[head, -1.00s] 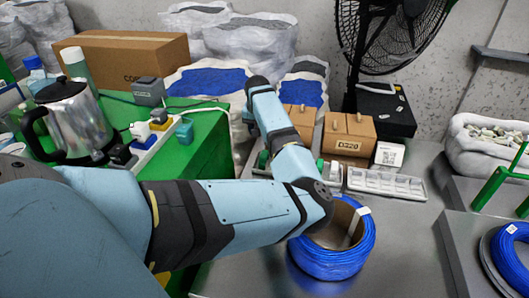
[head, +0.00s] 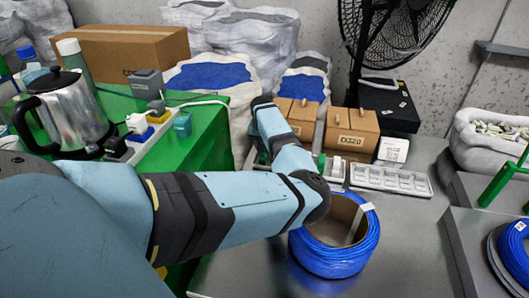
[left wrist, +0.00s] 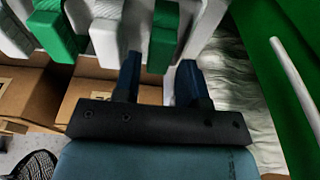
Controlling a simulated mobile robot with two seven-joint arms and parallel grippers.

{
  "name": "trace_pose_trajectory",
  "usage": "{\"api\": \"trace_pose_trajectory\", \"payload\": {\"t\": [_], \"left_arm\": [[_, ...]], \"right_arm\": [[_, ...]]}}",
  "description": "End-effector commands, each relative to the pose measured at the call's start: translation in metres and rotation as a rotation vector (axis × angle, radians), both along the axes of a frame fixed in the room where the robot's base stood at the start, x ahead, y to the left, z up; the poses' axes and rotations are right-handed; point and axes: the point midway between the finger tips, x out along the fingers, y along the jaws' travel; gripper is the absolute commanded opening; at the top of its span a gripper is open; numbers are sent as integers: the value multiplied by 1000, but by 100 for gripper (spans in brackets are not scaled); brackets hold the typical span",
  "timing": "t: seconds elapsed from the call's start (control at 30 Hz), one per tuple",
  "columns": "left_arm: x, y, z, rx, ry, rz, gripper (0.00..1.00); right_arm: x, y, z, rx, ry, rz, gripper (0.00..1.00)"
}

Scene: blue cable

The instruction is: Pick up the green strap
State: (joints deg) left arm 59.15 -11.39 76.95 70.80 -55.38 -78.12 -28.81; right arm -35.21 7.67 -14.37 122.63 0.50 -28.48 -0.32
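In the left wrist view, several white and green straps hang in a row along the top. One green strap (left wrist: 163,38) has its lower end between the two fingers of my left gripper (left wrist: 158,75). Another green strap (left wrist: 55,32) is further left, between white straps (left wrist: 107,30). The fingers are apart, with visible gaps beside the green strap, so the gripper is open. In the head view, my left forearm hides the gripper and most of the strap row. A small green piece (head: 321,162) shows just right of the forearm. My right gripper is in neither view.
A blue cable coil (head: 335,255) sits on the grey table (head: 405,245) beside my left elbow. Cardboard boxes (head: 350,130) and a white compartment tray (head: 390,180) stand behind it. A green bench (head: 205,145) with a kettle (head: 65,110) is at left.

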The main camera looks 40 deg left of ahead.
Motion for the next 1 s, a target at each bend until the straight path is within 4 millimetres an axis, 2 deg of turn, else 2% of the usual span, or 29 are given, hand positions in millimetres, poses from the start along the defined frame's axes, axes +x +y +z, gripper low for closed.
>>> {"api": "trace_pose_trajectory", "payload": {"t": [0.03,0.2,0.47,0.6,0.63,1.0], "left_arm": [[1,-1,-11,-3,1,0,38],[3,2,-27,-1,0,1,38],[3,2,-28,0,0,0,38],[3,1,-28,0,0,0,6],[3,1,-28,0,0,0,4],[3,1,-24,0,0,0,4]], "right_arm": [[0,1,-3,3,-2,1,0],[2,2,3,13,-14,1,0],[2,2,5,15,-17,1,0],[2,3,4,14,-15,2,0],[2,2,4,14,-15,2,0],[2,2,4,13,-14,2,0]]}}
